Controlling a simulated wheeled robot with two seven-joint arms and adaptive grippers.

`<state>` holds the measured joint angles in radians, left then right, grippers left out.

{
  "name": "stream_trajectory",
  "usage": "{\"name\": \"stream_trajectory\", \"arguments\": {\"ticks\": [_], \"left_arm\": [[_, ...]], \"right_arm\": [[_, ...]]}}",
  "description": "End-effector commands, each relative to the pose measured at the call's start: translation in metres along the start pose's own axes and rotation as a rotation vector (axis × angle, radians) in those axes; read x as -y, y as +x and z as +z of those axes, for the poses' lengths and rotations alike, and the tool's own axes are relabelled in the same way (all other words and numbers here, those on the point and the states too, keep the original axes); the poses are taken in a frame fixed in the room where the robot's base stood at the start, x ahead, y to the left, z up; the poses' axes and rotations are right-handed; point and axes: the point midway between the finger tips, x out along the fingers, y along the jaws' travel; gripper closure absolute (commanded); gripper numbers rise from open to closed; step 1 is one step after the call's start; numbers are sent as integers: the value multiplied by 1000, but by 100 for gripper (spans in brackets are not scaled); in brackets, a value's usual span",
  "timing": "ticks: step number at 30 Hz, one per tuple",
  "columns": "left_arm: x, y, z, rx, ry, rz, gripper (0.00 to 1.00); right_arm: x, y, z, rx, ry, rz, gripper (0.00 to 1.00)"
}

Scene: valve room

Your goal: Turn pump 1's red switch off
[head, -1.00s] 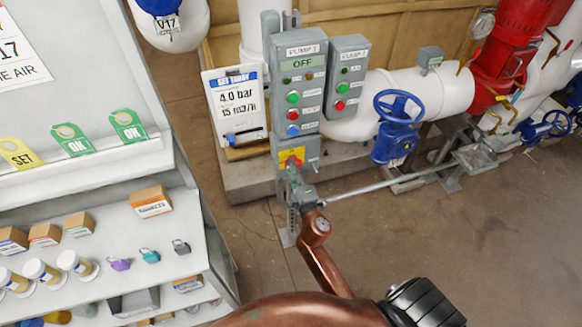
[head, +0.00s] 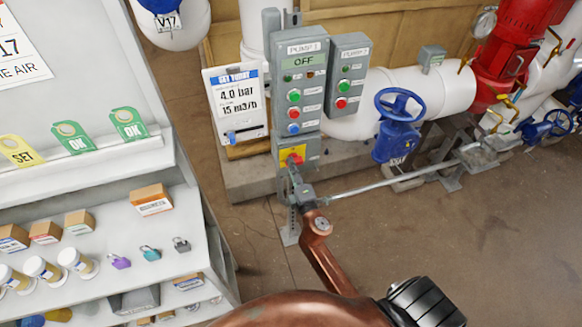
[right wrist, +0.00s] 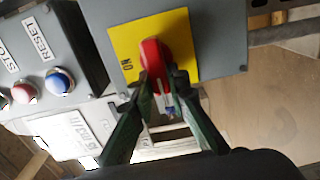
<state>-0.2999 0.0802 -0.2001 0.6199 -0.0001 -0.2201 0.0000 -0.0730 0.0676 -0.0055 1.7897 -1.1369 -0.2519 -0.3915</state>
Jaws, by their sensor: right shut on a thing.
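Pump 1's grey control box (head: 304,92) stands upright in the middle of the head view, with OFF on its display (head: 304,62). The red switch (head: 295,158) sits on a yellow plate at the box's lower end. In the right wrist view the red switch handle (right wrist: 152,56) stands out from the yellow plate (right wrist: 183,45), with a letter label beside it. My right gripper (head: 295,172) is shut on the red switch handle, its two dark green fingers (right wrist: 155,88) on either side. The fingers hide part of the handle. My left gripper is not in view.
A second grey box (head: 347,75) stands close to the right. Red and blue buttons (right wrist: 58,80) sit near the gripper. A blue handwheel (head: 398,105) is on the white pipe at right. A shelf (head: 100,280) with padlocks and boxes fills the left.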

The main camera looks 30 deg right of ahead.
Motion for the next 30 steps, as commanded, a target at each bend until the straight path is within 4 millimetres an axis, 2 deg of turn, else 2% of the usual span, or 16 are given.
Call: {"name": "stream_trajectory", "arguments": {"ticks": [1, 2, 9, 19, 30], "left_arm": [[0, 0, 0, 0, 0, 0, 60], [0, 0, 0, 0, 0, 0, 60], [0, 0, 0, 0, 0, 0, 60], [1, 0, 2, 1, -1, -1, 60], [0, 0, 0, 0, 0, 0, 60]], "right_arm": [[2, 0, -1, -1, -2, -2, 100], [2, 0, 0, -1, -2, -2, 83], [1, 0, 0, -1, -1, -1, 67], [1, -5, 0, 0, 1, -2, 67], [2, -61, 0, 0, 2, -3, 67]]}}
